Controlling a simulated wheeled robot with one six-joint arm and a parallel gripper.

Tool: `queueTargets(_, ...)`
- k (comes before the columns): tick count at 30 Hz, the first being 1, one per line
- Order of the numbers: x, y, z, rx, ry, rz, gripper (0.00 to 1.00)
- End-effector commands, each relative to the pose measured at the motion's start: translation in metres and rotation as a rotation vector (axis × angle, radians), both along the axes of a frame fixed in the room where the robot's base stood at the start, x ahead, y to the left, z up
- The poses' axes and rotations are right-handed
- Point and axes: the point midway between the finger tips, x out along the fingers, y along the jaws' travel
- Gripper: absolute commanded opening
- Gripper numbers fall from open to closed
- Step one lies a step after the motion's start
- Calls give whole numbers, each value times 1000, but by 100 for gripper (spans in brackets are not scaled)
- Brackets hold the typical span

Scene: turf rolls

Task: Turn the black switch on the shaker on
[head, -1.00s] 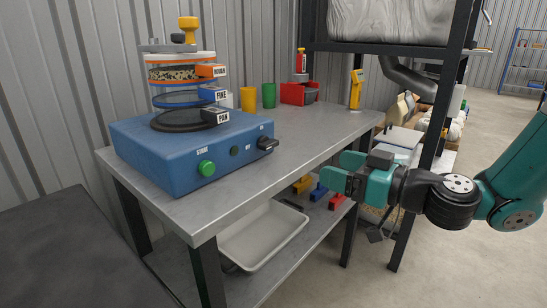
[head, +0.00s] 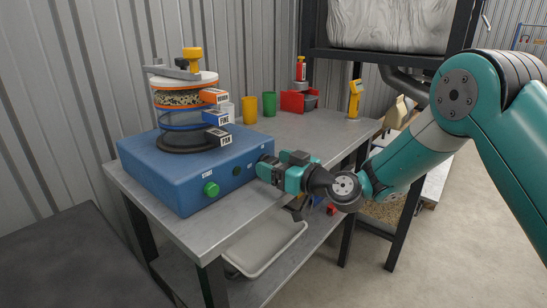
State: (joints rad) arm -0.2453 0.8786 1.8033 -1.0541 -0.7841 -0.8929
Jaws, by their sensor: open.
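The blue shaker (head: 165,178) stands on the metal table, with a stack of sieves labelled FINE and PAN on top. Its front has a green START button (head: 211,189) and a small dark round knob (head: 237,171). My gripper (head: 266,169) is at the right end of this front panel, jaws open around the place of the black switch. The fingers mostly hide the switch, so I cannot tell its position or whether they touch it.
The grey metal table (head: 310,138) holds a yellow cup (head: 249,110), a green cup (head: 270,104) and a red bin (head: 291,102) behind the shaker. A white tray (head: 265,250) lies on the lower shelf. A black rack post stands at right.

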Motion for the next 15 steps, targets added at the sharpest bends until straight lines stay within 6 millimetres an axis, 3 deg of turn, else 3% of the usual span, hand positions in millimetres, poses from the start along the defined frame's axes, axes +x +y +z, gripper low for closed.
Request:
queueTargets(11, 5, 7, 0, 0, 0, -1, 77)
queueTargets(12, 5, 7, 0, 0, 0, 0, 74)
queueTargets(15, 5, 7, 0, 0, 0, 0, 51)
